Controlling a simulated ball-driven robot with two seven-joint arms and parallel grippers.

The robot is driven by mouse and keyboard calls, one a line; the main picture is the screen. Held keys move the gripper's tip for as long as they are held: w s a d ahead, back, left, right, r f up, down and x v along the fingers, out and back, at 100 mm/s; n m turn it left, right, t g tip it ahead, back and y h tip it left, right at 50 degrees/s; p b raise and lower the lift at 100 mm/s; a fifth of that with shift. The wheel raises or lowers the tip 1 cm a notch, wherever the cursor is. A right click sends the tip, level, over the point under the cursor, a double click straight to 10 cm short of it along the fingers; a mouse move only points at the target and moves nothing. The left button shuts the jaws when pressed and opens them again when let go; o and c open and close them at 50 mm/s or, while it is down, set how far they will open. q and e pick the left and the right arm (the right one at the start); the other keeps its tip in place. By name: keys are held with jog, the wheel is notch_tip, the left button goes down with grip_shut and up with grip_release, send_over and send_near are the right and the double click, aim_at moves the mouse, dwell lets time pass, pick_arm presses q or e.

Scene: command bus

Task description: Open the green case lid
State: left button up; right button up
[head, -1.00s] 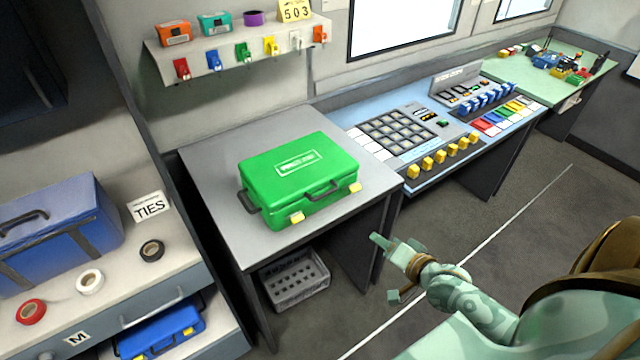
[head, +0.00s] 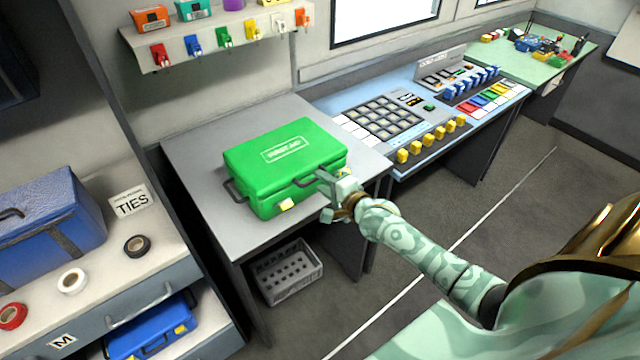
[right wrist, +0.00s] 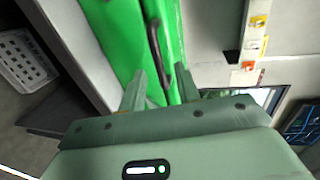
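The green case (head: 285,155) lies closed on the grey table, its label on the lid. Its front face carries a yellow latch (head: 286,204) on the left and a dark handle in the middle; the right latch is hidden behind my right gripper. My right gripper (head: 325,195) is at the case's front right, fingers apart. In the right wrist view the open fingers (right wrist: 161,88) point at the green case (right wrist: 122,35), with the dark handle (right wrist: 154,45) ahead between them. I cannot tell whether they touch the case. My left gripper is not in view.
The grey table (head: 190,165) is bare around the case. A control console (head: 385,120) adjoins on the right. A grey crate (head: 288,275) stands below. A blue case (head: 45,220) and tape rolls sit on the left counter. A key shelf (head: 215,45) hangs above.

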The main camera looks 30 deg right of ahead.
jog(key=shift+x, duration=0.9)
